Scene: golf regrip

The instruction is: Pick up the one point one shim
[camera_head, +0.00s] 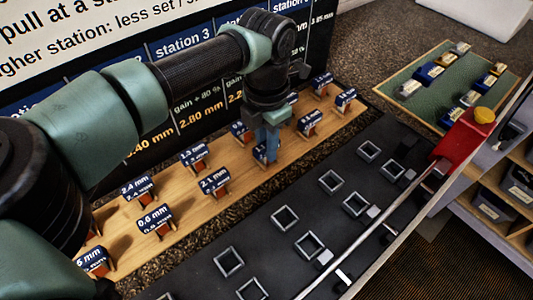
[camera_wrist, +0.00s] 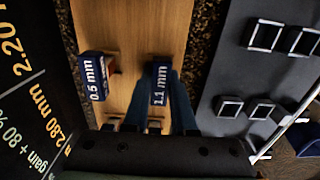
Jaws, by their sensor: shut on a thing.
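The 1.1 mm shim (camera_wrist: 159,86) has a dark blue label with white print and sits between my two blue fingers in the wrist view. My gripper (camera_wrist: 160,72) is shut on it from above, over the wooden board (camera_wrist: 118,30). In the head view my gripper (camera_head: 267,148) is low over the board, and its fingers and wrist hide most of the 1.1 mm shim (camera_head: 259,154). I cannot tell whether the shim is clear of the board.
A 0.5 mm shim (camera_wrist: 93,76) stands close to the left in the wrist view. The 2.1 mm shim (camera_head: 214,181) and several others stand along the board. A black panel with square frames (camera_head: 285,218) and a long shaft with a red clamp (camera_head: 462,138) lie to the right.

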